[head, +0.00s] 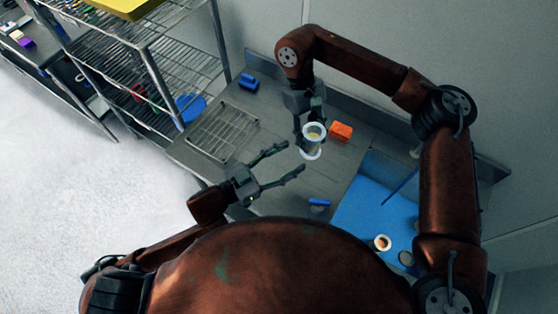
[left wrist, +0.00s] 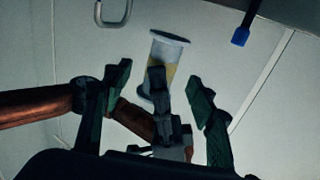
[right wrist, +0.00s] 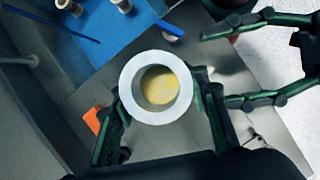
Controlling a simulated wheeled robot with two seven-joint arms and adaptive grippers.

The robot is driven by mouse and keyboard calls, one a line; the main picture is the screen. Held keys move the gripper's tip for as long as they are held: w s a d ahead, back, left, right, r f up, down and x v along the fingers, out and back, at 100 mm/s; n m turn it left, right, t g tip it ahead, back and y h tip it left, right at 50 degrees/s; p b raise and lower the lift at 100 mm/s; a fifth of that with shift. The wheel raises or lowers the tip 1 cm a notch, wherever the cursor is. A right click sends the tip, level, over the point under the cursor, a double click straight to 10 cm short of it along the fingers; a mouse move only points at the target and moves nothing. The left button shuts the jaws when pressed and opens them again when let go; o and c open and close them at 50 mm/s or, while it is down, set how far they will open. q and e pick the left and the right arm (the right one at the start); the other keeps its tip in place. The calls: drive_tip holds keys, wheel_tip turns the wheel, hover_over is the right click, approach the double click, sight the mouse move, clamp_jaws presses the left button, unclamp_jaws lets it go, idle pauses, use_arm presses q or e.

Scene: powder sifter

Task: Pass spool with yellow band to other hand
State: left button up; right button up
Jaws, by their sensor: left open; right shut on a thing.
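The spool with a yellow band (head: 313,153) is white with wide flanges and is held in the air above the grey bench. My right gripper (head: 309,125) is shut on it. In the right wrist view the white ring-shaped end of the spool (right wrist: 129,88) faces the camera, with yellow inside the ring, between my right fingers. My left gripper (head: 293,158) is open and empty, its fingers pointing towards the spool from the left. In the left wrist view the spool (left wrist: 167,48) is tilted and stands beyond the gap between my open left fingers (left wrist: 160,85), with its yellow band visible.
A wire rack (head: 222,132) and a blue item (head: 248,82) lie left. Wire shelving (head: 150,70) stands left.

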sight(314, 144)
use_arm(q)
drive_tip(key=x, duration=0.9)
drive_tip(key=c, duration=1.4)
clamp_jaws()
use_arm(e)
drive_tip(key=o, duration=1.5)
